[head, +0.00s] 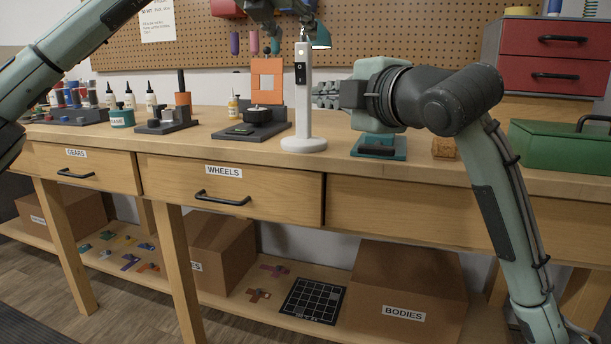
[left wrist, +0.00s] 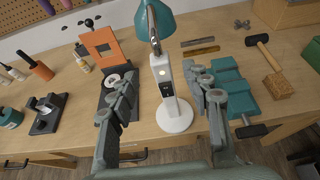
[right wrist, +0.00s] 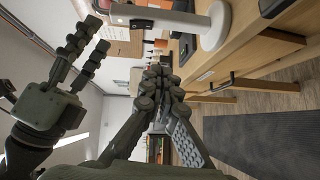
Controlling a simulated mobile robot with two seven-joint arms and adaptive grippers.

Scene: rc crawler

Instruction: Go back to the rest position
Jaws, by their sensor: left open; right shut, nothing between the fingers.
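My left gripper (left wrist: 160,73) is open and empty. In the left wrist view its fingers appear on either side of the lamp (left wrist: 168,95), apart from it; in the right wrist view its spread fingers (right wrist: 92,50) show at the left. In the head view it is mostly cut off at the top edge. My right gripper (head: 322,95) is shut and empty, above the bench just right of the lamp post (head: 303,90). Its fingers are together in the right wrist view (right wrist: 160,85). The lamp stands upright with a white base and a teal shade (head: 321,36).
The wooden workbench (head: 440,178) holds a teal block (head: 379,152), a dark fixture with an orange frame (head: 266,80), bottles and a green toolbox (head: 560,147). A red drawer cabinet (head: 553,40) stands at the right. A pegboard (head: 410,35) with hanging tools is behind.

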